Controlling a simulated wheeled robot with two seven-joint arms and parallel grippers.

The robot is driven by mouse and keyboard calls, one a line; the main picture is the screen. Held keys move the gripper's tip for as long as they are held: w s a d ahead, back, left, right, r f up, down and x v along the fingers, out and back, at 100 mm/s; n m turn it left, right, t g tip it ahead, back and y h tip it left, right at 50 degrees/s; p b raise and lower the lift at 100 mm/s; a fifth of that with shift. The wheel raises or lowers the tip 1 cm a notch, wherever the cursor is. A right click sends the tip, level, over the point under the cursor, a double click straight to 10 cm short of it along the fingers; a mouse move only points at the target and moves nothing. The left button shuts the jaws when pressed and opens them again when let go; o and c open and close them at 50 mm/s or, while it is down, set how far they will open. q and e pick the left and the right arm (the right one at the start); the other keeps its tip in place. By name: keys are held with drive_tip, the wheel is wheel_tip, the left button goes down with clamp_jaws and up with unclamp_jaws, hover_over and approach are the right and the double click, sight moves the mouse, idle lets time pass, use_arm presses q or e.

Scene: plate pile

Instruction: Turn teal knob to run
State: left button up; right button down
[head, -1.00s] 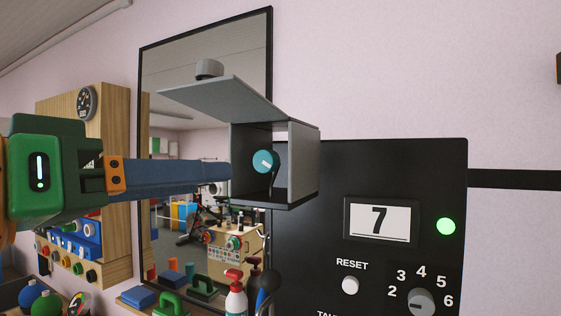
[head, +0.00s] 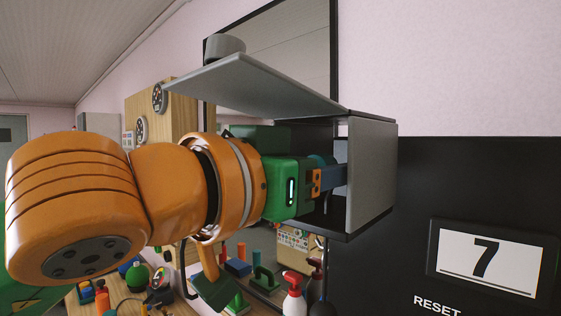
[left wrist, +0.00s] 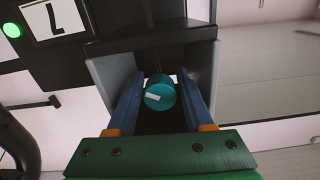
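The teal knob (left wrist: 159,92) with a white mark sits inside a grey box (head: 370,178) on the wall. In the left wrist view it lies between the two blue fingers of my left gripper (left wrist: 161,88). The fingers stand apart on either side of it; I cannot tell whether they touch it. In the head view my left gripper (head: 335,178) reaches into the box from the left and hides most of the knob. The box's grey lid (head: 255,85) is raised. My right gripper is not in view.
A black panel (head: 390,270) with a display (head: 487,260) reading 7 is right of the box. A green light (left wrist: 12,30) is lit in the left wrist view. A mirror (head: 290,55) hangs behind. Spray bottles (head: 294,295) and tools stand below.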

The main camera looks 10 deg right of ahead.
use_arm(q)
drive_tip(key=shift+s+a, duration=0.1)
drive_tip(key=shift+a, duration=0.05)
clamp_jaws()
drive_tip(key=shift+n, duration=0.4)
drive_tip(key=n+b, duration=0.1)
drive_tip(key=n, duration=0.3)
drive_tip(key=n+b, duration=0.1)
drive_tip(key=n, duration=0.4)
drive_tip(key=n+b, duration=0.1)
drive_tip(key=n, duration=0.3)
drive_tip(key=n+b, duration=0.1)
drive_tip(key=n, duration=0.2)
drive_tip(key=shift+n, duration=0.3)
drive_tip(key=n+b, duration=0.1)
drive_tip(key=n, duration=0.3)
drive_tip(key=shift+f, duration=0.1)
drive_tip(key=shift+n+b, duration=0.45)
drive_tip(key=shift+n, duration=0.75)
drive_tip(key=shift+f, duration=0.15)
